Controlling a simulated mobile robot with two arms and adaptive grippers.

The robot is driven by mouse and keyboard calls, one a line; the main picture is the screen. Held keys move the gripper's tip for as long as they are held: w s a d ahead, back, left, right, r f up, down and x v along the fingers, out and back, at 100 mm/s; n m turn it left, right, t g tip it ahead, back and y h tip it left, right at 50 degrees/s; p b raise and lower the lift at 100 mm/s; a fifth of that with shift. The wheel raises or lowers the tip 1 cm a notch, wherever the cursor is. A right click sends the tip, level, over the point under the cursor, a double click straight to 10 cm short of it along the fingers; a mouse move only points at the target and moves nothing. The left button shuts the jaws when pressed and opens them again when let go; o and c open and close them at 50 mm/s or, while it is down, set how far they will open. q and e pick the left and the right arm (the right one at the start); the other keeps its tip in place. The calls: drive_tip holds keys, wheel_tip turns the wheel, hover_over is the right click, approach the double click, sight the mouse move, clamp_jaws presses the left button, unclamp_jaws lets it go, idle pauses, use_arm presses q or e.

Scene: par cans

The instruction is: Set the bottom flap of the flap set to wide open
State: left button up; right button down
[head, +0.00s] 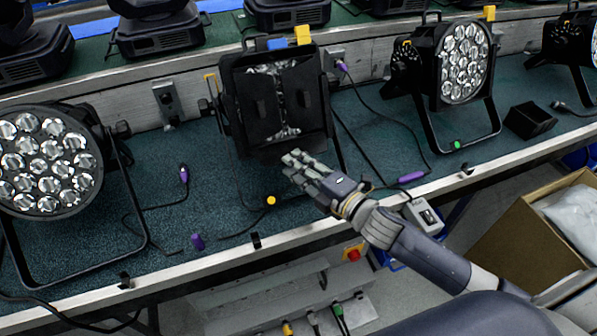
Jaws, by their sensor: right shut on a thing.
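The flap set (229,92) is a black square frame of flaps on the front of the middle par can. Its left and right side flaps are dark panels turned in over the lenses, with a bright strip of lenses between them. The bottom flap (268,152) is a dark edge low on the frame, seen nearly edge-on; its exact angle is hard to tell. My right gripper (294,162) is at the right part of this lower edge, its fingertips shut on the bottom flap. The fingers partly hide the contact. My left gripper is not in view.
Par cans stand at left (45,160) and right (463,62) on the green bench top (180,222). Cables with purple plugs (411,177) lie around. A cardboard box (535,235) is below the bench.

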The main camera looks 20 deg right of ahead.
drive_tip(key=shift+f, duration=0.2)
idle(0.3)
drive_tip(key=c, duration=1.5)
unclamp_jaws()
drive_tip(key=shift+o, duration=0.2)
drive_tip(key=f+v, duration=0.1)
drive_tip(key=v, duration=1)
drive_tip(key=shift+s+r, duration=0.4)
drive_tip(key=shift+s, duration=0.05)
drive_tip(key=shift+d, duration=0.2)
